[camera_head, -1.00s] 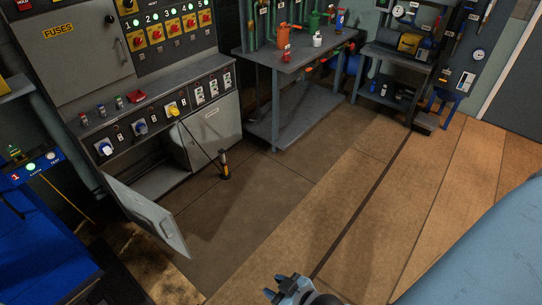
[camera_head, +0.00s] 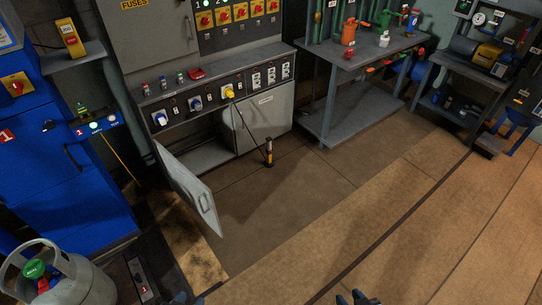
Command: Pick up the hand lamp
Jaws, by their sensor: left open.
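The hand lamp (camera_head: 268,153), a small black and yellow-orange upright thing, stands on the floor in front of the grey cabinet. A thin dark cable runs from it up towards a yellow plug (camera_head: 229,92) on the cabinet's socket panel. My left gripper (camera_head: 187,299) shows only its dark tips at the bottom edge, open, far nearer to me than the lamp. My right gripper (camera_head: 357,298) also shows only its tips at the bottom edge, to the right; its opening is unclear. Both are apart from the lamp.
A grey cabinet door (camera_head: 190,190) hangs open left of the lamp. A grey gas cylinder (camera_head: 70,285) stands at bottom left, before a blue cabinet (camera_head: 60,180). A workbench (camera_head: 345,75) stands behind right. The brown floor (camera_head: 300,220) in front is clear.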

